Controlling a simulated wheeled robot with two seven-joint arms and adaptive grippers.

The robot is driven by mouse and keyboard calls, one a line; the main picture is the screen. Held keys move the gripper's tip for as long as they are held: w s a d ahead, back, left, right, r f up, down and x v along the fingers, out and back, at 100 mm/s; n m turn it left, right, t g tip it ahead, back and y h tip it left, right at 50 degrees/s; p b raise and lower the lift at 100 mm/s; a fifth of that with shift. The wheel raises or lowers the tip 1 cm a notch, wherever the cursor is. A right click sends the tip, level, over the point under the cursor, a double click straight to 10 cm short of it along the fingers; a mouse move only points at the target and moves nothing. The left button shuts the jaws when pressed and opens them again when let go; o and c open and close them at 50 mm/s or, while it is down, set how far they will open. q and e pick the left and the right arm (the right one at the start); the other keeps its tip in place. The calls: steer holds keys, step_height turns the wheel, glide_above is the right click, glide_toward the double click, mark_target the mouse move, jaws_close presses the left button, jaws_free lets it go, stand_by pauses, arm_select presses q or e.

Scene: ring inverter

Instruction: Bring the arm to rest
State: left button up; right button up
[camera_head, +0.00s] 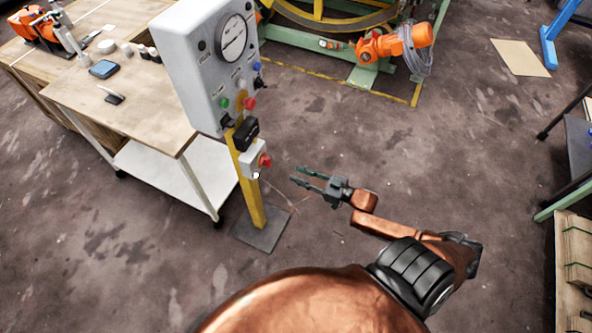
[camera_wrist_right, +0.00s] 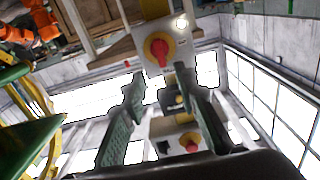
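My right gripper (camera_head: 308,180) is in the middle of the head view, its two green-grey fingers apart and nothing between them. In the right wrist view the fingers of the right gripper (camera_wrist_right: 162,95) also stand apart. The gripper points left toward a small box with a red knob (camera_head: 264,161) on the yellow post, with a gap between in the head view. The red knob on its yellow disc (camera_wrist_right: 159,50) shows just beyond the fingers in the wrist view. My copper right arm (camera_head: 385,230) reaches in from the bottom. My left gripper is not in view.
A grey control panel with a dial (camera_head: 212,65) tops the yellow post (camera_head: 247,195), whose base plate (camera_head: 260,229) stands on the floor. A wooden workbench (camera_head: 135,105) is at left. A green-framed machine with an orange motor (camera_head: 395,42) is behind. Floor right of the gripper is open.

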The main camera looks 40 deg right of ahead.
steer(key=s+d+f+m+g+h+p, duration=0.1)
steer(key=s+d+f+g+h, duration=0.1)
steer(key=s+f, duration=0.65)
steer(key=s+d+f+m+g+h, duration=0.1)
steer(key=s+d+f+g+h, duration=0.15)
steer(key=f, duration=1.05)
steer(key=s+d+f+m+g+h+p, duration=0.1)
steer(key=s+f+g+h, duration=0.1)
steer(key=s+f, duration=0.65)
steer(key=s+a+f+g, duration=0.3)
steer(key=s+f, duration=0.3)
steer(key=s, duration=0.4)
steer(key=s+a+f+g, duration=0.3)
steer(key=s+a+f, duration=0.3)
steer(key=s, duration=0.4)
steer(key=s+a+f+g+p, duration=0.1)
steer(key=s+a+f+g, duration=0.2)
steer(key=s, duration=0.7)
step_height(320, 180, down, 4)
steer(key=shift+s+a+f+g, duration=0.2)
steer(key=shift+a+g, duration=0.15)
steer(key=shift+a, duration=0.9)
steer(key=shift+w+h, duration=0.1)
steer(key=shift+h, duration=0.15)
steer(key=shift+c, duration=0.3)
